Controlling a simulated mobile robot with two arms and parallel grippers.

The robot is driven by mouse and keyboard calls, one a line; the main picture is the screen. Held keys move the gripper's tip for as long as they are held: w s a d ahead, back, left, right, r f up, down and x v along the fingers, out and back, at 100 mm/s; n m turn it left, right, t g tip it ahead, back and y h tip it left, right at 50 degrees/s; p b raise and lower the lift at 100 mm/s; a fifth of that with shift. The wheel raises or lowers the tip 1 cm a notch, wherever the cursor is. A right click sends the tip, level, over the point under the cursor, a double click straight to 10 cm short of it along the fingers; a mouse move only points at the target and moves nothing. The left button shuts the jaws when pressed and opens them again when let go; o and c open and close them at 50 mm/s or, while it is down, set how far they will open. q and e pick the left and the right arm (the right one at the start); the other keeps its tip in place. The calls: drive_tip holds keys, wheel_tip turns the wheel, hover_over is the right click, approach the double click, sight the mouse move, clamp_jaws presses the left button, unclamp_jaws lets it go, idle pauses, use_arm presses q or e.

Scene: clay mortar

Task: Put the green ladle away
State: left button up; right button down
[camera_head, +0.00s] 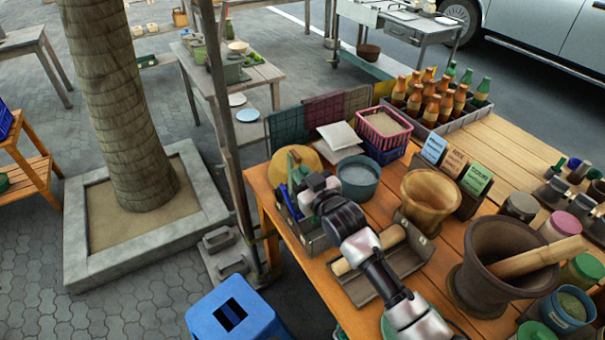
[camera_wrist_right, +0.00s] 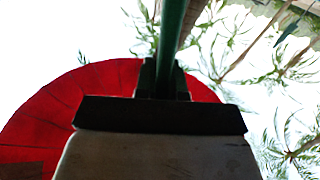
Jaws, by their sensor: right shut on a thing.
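My right gripper (camera_head: 308,186) is at the left end of the wooden table, above a grey utensil holder (camera_head: 312,237). The wrist view shows its jaws (camera_wrist_right: 165,80) shut on a green handle (camera_wrist_right: 173,35), which I take to be the green ladle. In the head view a green part (camera_head: 293,162) shows just beyond the gripper. The gripper and wrist hide much of the ladle and of the holder's opening, so I cannot tell whether the ladle is inside it. Blue utensils (camera_head: 291,203) stand at the holder. My left gripper is not in view.
Close by are a round wooden board (camera_head: 311,161), a blue-grey bowl (camera_head: 357,178) and a tray with a rolling pin (camera_head: 352,262). A clay mortar (camera_head: 478,288) and a wooden one (camera_head: 428,198) stand to the right. Crates and bottles fill the back.

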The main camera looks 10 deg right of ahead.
use_arm(q)
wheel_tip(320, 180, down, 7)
drive_tip(key=b, duration=0.6)
use_arm(e)
wheel_tip(320, 180, down, 10)
drive_tip(key=shift+r, duration=0.15)
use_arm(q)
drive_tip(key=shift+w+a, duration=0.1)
use_arm(e)
drive_tip(key=c, duration=1.1)
unclamp_jaws()
use_arm(q)
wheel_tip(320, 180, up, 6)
drive_tip(key=p, duration=0.6)
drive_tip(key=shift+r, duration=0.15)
use_arm(e)
drive_tip(key=v, duration=1)
drive_tip(key=shift+s+d, duration=0.2)
drive_tip(key=shift+s, duration=0.15)
